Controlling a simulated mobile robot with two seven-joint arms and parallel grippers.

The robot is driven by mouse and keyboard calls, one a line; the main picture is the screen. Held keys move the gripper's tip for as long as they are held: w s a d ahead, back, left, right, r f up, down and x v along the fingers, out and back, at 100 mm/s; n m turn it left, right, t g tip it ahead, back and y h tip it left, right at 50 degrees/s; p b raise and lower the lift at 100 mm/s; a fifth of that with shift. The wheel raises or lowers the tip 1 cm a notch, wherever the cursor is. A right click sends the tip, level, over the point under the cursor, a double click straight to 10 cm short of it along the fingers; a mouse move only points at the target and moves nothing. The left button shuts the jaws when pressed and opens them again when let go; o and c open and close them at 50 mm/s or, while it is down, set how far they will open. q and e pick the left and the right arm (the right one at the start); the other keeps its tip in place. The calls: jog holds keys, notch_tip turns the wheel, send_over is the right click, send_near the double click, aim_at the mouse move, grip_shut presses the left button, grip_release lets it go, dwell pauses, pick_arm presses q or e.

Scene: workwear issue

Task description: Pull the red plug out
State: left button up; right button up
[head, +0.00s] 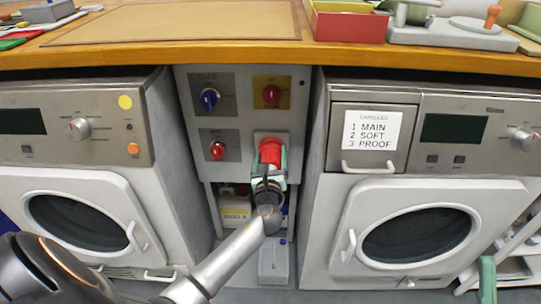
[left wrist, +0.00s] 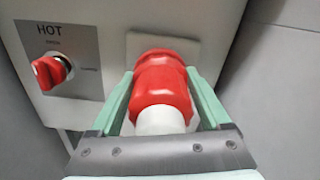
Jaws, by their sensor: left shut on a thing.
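The red plug (head: 270,151) is at the lower right of the grey panel (head: 233,78) between the two washing machines. In the left wrist view the plug (left wrist: 163,82) is a red ribbed cylinder with a white rear end. It sits in front of a pale square plate (left wrist: 140,42) on the panel; I cannot see a gap between them. My left gripper (head: 269,168) is shut on the plug, with one pale green finger on each side, also in the left wrist view (left wrist: 163,100).
A red HOT knob (left wrist: 50,72) is left of the plug, with a blue knob (head: 209,98) and another red knob (head: 271,95) above. Washing machines (head: 75,180) and (head: 420,190) flank the panel. A wooden counter (head: 200,46) overhangs it. Containers (head: 236,211) stand below.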

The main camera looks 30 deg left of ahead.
aim_at(271, 163)
pick_arm(q)
grip_shut()
dwell(0.3)
jog(key=shift+s, duration=0.1)
jog(key=p+v, duration=0.1)
jog(key=v, duration=0.2)
jog(key=shift+s+d+p, duration=0.2)
jog(key=shift+s+p, duration=0.05)
jog(key=shift+p, duration=0.05)
jog(key=shift+s+d+f, duration=0.1)
jog(key=shift+s+d, duration=0.1)
jog(key=shift+s, duration=0.15)
jog(key=o, duration=0.6)
grip_release()
jog(key=shift+c, duration=0.2)
